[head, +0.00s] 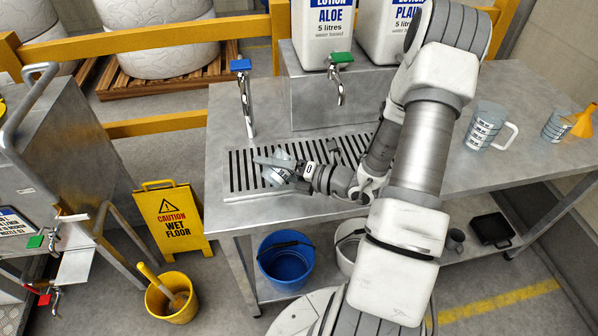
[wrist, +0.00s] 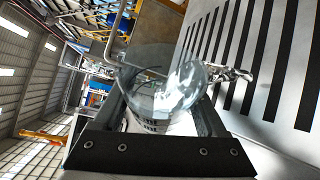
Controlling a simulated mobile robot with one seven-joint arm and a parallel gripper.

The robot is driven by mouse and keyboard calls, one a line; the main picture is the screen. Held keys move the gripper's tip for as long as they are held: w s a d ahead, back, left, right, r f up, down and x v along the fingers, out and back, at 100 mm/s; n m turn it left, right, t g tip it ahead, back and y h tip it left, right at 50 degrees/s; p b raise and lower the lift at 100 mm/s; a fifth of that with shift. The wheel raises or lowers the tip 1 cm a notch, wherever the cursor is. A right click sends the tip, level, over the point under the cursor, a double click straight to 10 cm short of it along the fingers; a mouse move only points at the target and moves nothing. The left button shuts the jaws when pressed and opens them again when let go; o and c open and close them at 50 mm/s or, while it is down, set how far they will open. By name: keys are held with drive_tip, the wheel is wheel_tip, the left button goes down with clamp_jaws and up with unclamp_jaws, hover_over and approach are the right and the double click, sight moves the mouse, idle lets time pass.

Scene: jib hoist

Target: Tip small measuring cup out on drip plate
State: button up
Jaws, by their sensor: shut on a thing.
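My gripper (head: 288,167) is shut on the small measuring cup (head: 276,178), a clear cup with dark markings. It is over the left part of the drip plate (head: 238,182), a slotted plate set in the steel bench. In the wrist view the cup (wrist: 165,85) sits between the fingers. The drip plate (wrist: 240,45) stands on edge at the upper right there, so my wrist is rolled well over and the cup looks tipped on its side. I cannot tell whether any liquid is in it. My gripper hides part of it in the head view.
A larger measuring jug (head: 486,126) and another cup (head: 556,124) with an orange funnel (head: 585,121) stand at the right. Buckets (head: 286,262) are below.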

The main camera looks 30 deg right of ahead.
drive_tip(key=shift+d+r+m, duration=0.15)
drive_tip(key=shift+r+m, duration=0.1)
drive_tip(key=shift+m, duration=0.15)
idle(0.4)
drive_tip(key=shift+w+d+f+m+t+y+b, duration=0.15)
drive_tip(key=shift+w+d+f+m+y+b, duration=0.05)
drive_tip(key=shift+d+m+b, duration=0.2)
drive_tip(key=shift+w+d+f+m+t+y+b, duration=0.2)
drive_tip(key=shift+d+m+b, duration=0.1)
drive_tip(key=shift+d, duration=0.1)
idle(0.5)
drive_tip(key=shift+s+r+p, duration=0.1)
drive_tip(key=shift+r+p, duration=0.1)
drive_tip(key=shift+p, duration=0.15)
drive_tip(key=shift+r+m+p, duration=0.1)
drive_tip(key=shift+m+p, duration=0.3)
drive_tip(key=shift+r+m+p, duration=0.25)
drive_tip(key=shift+m+p, duration=0.15)
drive_tip(key=shift+p, duration=0.15)
drive_tip(key=shift+d+t+y, duration=0.15)
drive_tip(key=shift+t+y, duration=0.1)
drive_tip(key=shift+y, duration=0.05)
drive_tip(key=shift+r+m+p, duration=0.1)
drive_tip(key=shift+m+p, duration=0.4)
